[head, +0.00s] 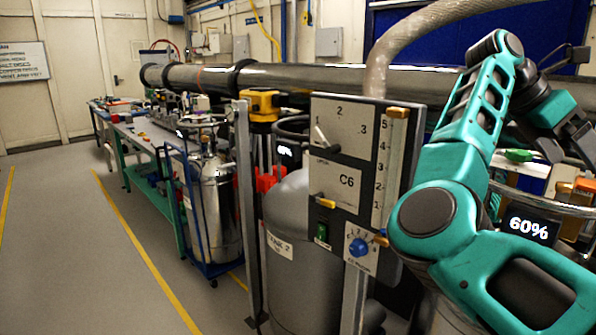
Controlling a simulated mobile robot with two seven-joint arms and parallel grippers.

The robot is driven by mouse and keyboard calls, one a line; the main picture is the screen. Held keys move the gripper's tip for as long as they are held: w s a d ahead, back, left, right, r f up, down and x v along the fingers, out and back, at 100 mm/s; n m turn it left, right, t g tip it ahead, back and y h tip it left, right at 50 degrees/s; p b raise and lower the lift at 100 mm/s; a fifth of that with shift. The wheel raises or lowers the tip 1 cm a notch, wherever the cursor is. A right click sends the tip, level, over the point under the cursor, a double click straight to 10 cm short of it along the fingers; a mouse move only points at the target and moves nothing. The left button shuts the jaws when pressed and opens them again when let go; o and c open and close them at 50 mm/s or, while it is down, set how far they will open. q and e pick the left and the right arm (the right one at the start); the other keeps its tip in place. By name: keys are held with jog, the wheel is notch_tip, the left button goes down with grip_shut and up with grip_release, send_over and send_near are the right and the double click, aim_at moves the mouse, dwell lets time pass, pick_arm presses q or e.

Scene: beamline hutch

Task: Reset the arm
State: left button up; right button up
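My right arm (445,205), teal and dark grey, comes in from the lower right of the head view. It rises to a bent joint near the top, then folds down towards the right edge. Its gripper (582,140) is small and dark at the right edge, partly cut off, and its fingers are not clear. The arm passes in front of the right side of a grey control panel (340,150) marked C6. My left gripper is not in view.
The panel has levers, a blue knob (357,246) and a numbered scale. Behind it stands a grey tank (290,285). A display (527,227) reading 60% is close to my arm. A steel vessel (215,200) stands further left. The floor (75,240) at left is clear.

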jog(key=s+d+f+n+g+h, duration=0.1)
jog(key=s+d+n+g+h, duration=0.15)
jog(key=d+h, duration=0.4)
jog(key=w+a+f+m+t+y, duration=0.4)
jog(key=a+f+m+t, duration=0.55)
jog(key=m+t, duration=0.5)
jog(key=w+a+f+m+t+y, duration=0.35)
jog(key=a+f+m+t, duration=0.6)
jog(key=m+t, duration=0.5)
jog(key=s+a+f+n+g+y, duration=0.3)
jog(key=s+a+f+n+y, duration=0.1)
jog(key=f, duration=0.4)
jog(key=s+a+f+n+g+y, duration=0.3)
jog(key=a+f+n+y, duration=0.1)
jog(key=f, duration=0.4)
jog(key=s+a+f+n+g+y, duration=0.1)
jog(key=s+a+f+n+g, duration=0.1)
jog(key=s+f, duration=0.4)
jog(key=s+a+f+n+g+y, duration=0.1)
jog(key=s+a+f+n+g, duration=0.1)
jog(key=s+a+f+g, duration=0.2)
jog(key=s+a+f, duration=0.1)
jog(key=s+f, duration=0.2)
jog(key=s, duration=0.2)
jog(key=shift+s+g, duration=0.3)
jog(key=shift+g, duration=0.05)
